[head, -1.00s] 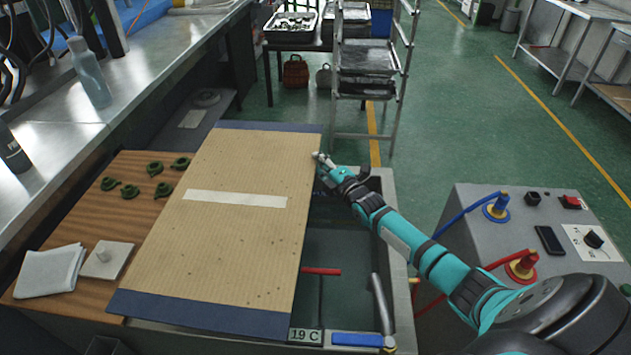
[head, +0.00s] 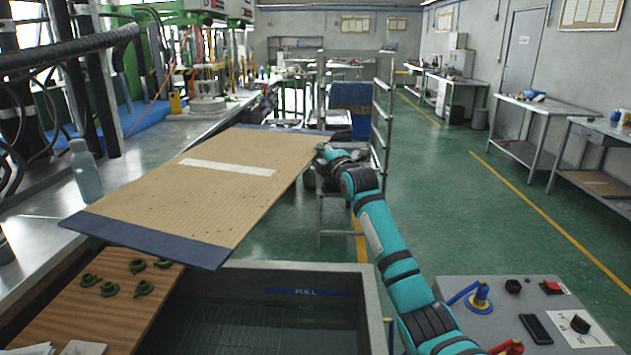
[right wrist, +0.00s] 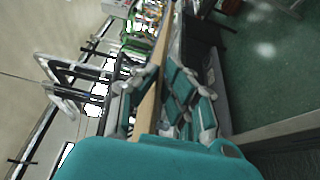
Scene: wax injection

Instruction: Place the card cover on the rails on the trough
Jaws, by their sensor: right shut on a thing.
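The card cover (head: 215,195) is a large tan corrugated sheet with dark blue end strips and a white strip across it. It is held up in the air, tilted, above the trough (head: 372,300) and the wooden board. My right gripper (head: 322,152) is shut on the right edge of the cover near its far end. In the right wrist view the fingers of my right gripper (right wrist: 152,100) close on both sides of the cover's edge (right wrist: 150,108). The trough holds dark water with a blue "FULL" mark. My left gripper is not in view.
Several green rings (head: 100,284) lie on the wooden board (head: 125,318) left of the trough. A bottle (head: 85,172) stands on the metal bench at left. A grey control box (head: 530,315) is at right. A rack (head: 380,130) stands behind.

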